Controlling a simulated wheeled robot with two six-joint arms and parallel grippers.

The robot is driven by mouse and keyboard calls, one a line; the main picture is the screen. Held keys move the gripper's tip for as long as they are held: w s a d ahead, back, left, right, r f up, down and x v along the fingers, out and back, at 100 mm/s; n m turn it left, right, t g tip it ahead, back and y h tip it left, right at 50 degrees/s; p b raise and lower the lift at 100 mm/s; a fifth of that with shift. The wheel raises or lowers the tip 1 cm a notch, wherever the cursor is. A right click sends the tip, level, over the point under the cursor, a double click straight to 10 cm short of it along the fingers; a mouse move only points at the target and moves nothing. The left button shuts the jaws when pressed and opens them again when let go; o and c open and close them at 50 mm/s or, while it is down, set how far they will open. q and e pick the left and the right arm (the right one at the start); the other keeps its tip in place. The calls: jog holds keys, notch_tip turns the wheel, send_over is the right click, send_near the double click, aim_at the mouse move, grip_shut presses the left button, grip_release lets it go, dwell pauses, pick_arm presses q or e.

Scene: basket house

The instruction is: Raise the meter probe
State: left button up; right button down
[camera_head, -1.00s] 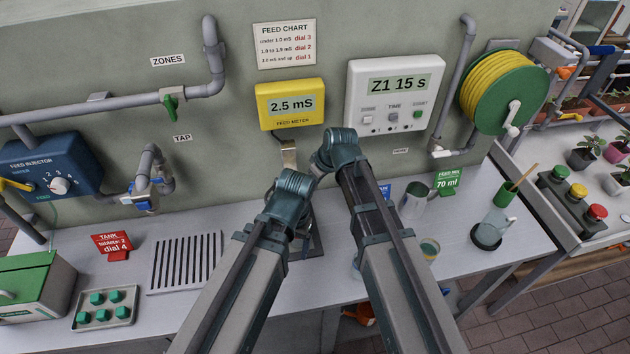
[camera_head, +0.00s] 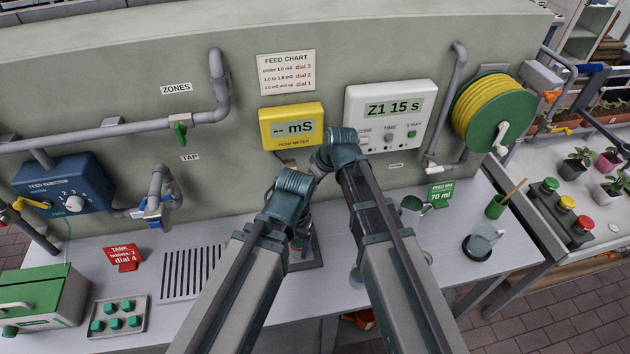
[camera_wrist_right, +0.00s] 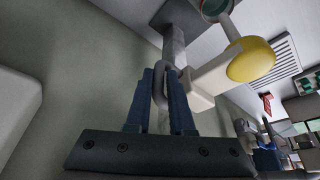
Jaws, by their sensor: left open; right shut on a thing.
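The yellow feed meter (camera_head: 292,127) on the wall reads "-- mS". In the right wrist view the fingers of my right gripper (camera_wrist_right: 160,80) are closed on a grey loop-shaped handle, which I take to be part of the meter probe (camera_wrist_right: 207,82). A cream arm with a rounded yellow end projects to the right of it, beside a grey post (camera_wrist_right: 173,45). In the head view my arms hide the probe and my right gripper. My left gripper (camera_head: 299,240) is open, low near the post's dark base, and partly hidden by its own arm.
A teal-rimmed vessel (camera_wrist_right: 215,8) shows at the wrist view's top edge. The slotted drain (camera_head: 192,272), red tank sign (camera_head: 124,257) and tablet tray (camera_head: 117,316) lie left. The control box (camera_head: 390,115), feed mix sign (camera_head: 440,194) and hose reel (camera_head: 492,112) are right.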

jog(key=c, duration=0.9)
grip_release()
jog(key=shift+w+r, duration=0.15)
jog(key=shift+w, duration=0.15)
jog(key=shift+o, duration=0.3)
jog(key=shift+a, duration=0.1)
jog(key=shift+s, duration=0.1)
jog(key=p+v, duration=1.2)
jog(key=v, duration=0.1)
jog(key=shift+s+r+p, duration=0.2)
jog(key=shift+r+p, duration=0.1)
jog(key=shift+p, duration=0.1)
jog(key=shift+f, duration=0.1)
jog(key=s+d+f+m+g+h+b, duration=0.1)
jog(key=s+f+m+h+b, duration=0.1)
jog(key=s+f+b, duration=0.6)
jog(key=s+d+f+m+g+h+b, duration=0.1)
jog(key=s+f+m+g+h+b, duration=0.1)
jog(key=s+f+b, duration=0.6)
notch_tip(320, 180, down, 9)
jog(key=m+b, duration=0.1)
jog(key=b, duration=0.6)
jog(key=shift+s+d+r+g, duration=0.2)
jog(key=shift+s+d+g, duration=0.05)
jog(key=shift+s+g, duration=0.05)
